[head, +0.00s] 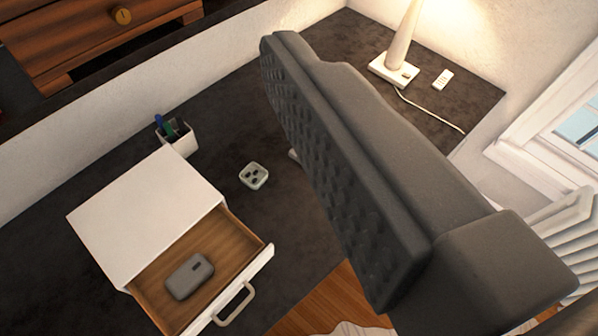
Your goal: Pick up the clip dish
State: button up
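The clip dish (254,175) is a small, pale, squarish dish with a few dark bits in it. It sits on the dark desk top (285,215), right of the white drawer unit and left of my gripper in the picture. One large dark grey finger of my gripper (345,170) fills the middle and right of the view, its ribbed pad facing left. The pad is bare and nothing touches it. The opposite finger is not in view. My gripper looks open and empty, apart from the dish.
A white drawer unit (145,215) has its drawer (255,258) pulled out, with a grey device (190,276) inside. A pen cup (180,138) stands behind it. A lamp (393,68) and white remote (443,79) are at the back right. A pale object behind my finger is mostly hidden.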

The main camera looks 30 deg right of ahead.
aim_at(253, 176)
jog(key=z, duration=0.95)
jog(key=k, duration=1.1)
jog(key=z, duration=1.25)
jog(key=i, duration=1.25)
jog(key=u, duration=0.4)
jog(key=i, duration=1.25)
jog(key=u, duration=1.05)
jog(key=i, duration=0.95)
jog(key=u, duration=1)
jog(key=i, duration=0.45)
jog(key=u, duration=0.3)
